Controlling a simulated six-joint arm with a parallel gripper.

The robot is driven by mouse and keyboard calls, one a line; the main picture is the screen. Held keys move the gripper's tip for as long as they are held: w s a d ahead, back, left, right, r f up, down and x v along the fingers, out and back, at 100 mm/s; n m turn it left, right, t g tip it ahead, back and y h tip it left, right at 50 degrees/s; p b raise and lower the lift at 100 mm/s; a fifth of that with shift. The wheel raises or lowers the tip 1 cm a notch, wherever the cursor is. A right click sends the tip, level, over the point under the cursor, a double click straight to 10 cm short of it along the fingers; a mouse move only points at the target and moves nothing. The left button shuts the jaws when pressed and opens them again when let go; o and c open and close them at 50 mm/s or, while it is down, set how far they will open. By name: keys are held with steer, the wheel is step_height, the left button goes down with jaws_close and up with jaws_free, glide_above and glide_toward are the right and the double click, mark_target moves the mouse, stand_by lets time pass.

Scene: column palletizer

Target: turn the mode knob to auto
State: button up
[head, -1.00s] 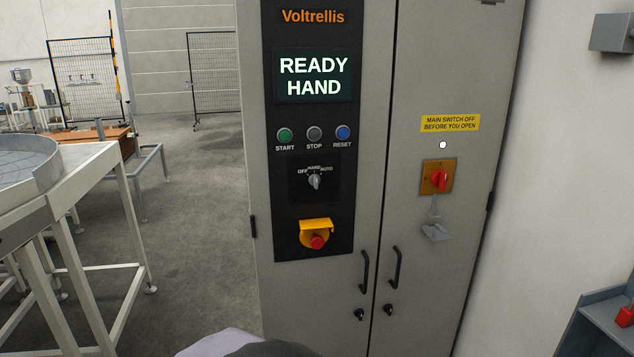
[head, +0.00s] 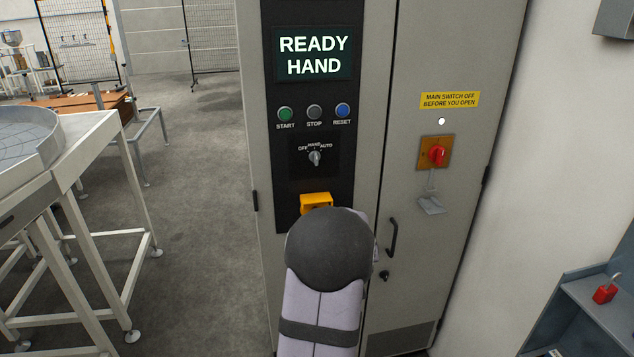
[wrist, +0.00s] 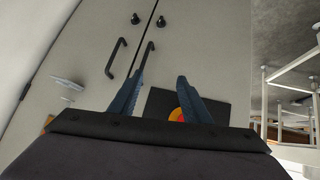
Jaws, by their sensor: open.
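The mode knob (head: 314,158) is a grey selector on the black control panel, with OFF, HAND and AUTO printed above it. Its pointer stands near HAND, and the display (head: 314,53) above reads READY HAND. In the wrist view, my gripper (wrist: 162,82) is open and empty, its two blue fingers apart in front of the cabinet. The panel's lower part and the red and yellow emergency stop (wrist: 183,115) show beyond the right finger. The knob is not seen in the wrist view. In the head view my arm hides the gripper.
Green start (head: 285,113), grey stop (head: 314,112) and blue reset (head: 343,110) buttons sit above the knob. The emergency stop's yellow shroud (head: 316,201) is below it. A red main switch (head: 437,155) is on the right door. Door handles (head: 392,238) protrude. A white-framed table (head: 95,150) stands left.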

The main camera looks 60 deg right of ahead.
steer(key=w+d+r+n+t+h, duration=0.1)
steer(key=w+d+r+t+h, duration=0.25)
steer(key=w+r, duration=0.45)
steer(key=t, duration=0.5)
glide_toward(317, 163)
steer(key=x, duration=0.2)
steer(key=shift+w+f+n+h, duration=0.15)
steer(key=shift+n+h, duration=0.15)
steer(key=shift+h, duration=0.05)
steer(key=shift+d, duration=0.1)
steer(key=shift+p+x, duration=2.05)
steer(key=shift+x, duration=1.5)
steer(key=shift+w, duration=0.1)
steer(key=c, duration=1)
